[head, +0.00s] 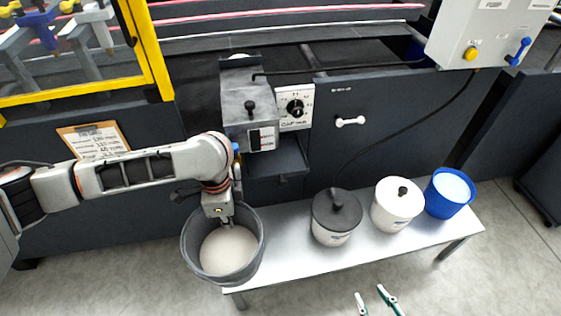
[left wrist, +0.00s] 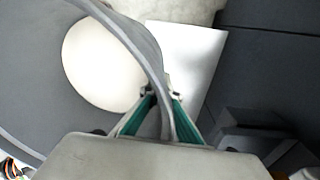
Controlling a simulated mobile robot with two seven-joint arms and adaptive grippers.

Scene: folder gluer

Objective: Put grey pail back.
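The grey pail (head: 256,262), with pale contents inside, is at the left end of the bench in the head view. It covers the bench's left corner and reaches past its edge; I cannot tell whether it touches the top. My left gripper (head: 228,218) is at the pail's far rim. In the left wrist view, its green fingers (left wrist: 162,98) close on both sides of the pail's wall (left wrist: 135,35). My right gripper (head: 374,296) shows only its fingertips at the bottom of the head view, apart and empty.
The white bench (head: 290,262) carries a dark-lidded pot (head: 333,232), a white lidded pot (head: 394,217) and a blue pail (head: 441,206) towards the right. Bare bench lies between the grey pail and the dark-lidded pot. The machine with a grey box (head: 243,100) stands behind.

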